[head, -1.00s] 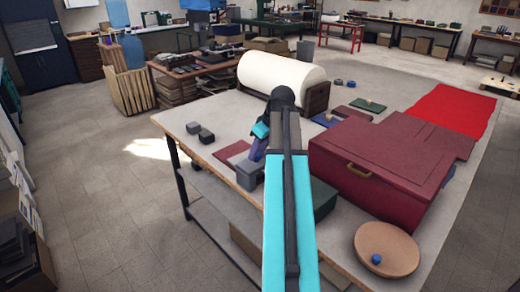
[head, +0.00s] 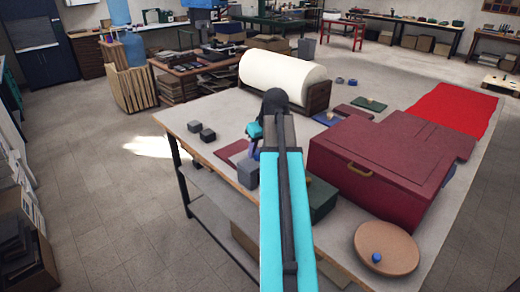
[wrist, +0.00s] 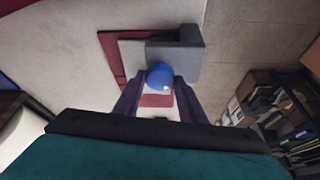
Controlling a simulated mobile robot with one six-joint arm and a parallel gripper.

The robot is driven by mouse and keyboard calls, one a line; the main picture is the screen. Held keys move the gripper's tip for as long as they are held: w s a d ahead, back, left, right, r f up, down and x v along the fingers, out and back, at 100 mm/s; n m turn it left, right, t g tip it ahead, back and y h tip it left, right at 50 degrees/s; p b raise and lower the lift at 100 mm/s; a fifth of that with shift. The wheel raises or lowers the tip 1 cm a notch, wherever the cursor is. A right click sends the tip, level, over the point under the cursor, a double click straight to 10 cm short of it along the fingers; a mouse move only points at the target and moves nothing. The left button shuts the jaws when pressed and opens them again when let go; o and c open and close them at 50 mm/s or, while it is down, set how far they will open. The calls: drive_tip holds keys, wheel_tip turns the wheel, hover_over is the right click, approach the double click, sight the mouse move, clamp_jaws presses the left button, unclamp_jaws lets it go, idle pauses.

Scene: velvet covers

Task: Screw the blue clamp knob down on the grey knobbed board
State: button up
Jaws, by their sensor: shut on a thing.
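My gripper (head: 254,148) reaches over the near left part of the table, its purple fingers partly hidden by my arm. In the wrist view my gripper (wrist: 157,84) is shut on a round blue knob (wrist: 159,75). The knob sits in front of a grey block (wrist: 184,64), which also shows beside my fingers in the head view (head: 247,173). Whether the knob touches the block cannot be told. A dark red board (wrist: 112,56) lies under or beside the block; it also shows in the head view (head: 231,150). I cannot clearly identify the grey knobbed board.
A large dark red box (head: 365,170) and a round wooden board (head: 400,246) with a blue knob (head: 376,257) stand to the right. A white roll (head: 280,75) lies behind. Two small dark blocks (head: 201,132) sit near the table's left edge. A green box (head: 322,200) is right of my arm.

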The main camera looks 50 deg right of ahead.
drive_tip(key=o, duration=1)
drive_tip(key=shift+w, duration=0.1)
drive_tip(key=shift+r, duration=0.1)
drive_tip(key=shift+b+v, duration=1.25)
drive_tip(key=shift+v, duration=5.6)
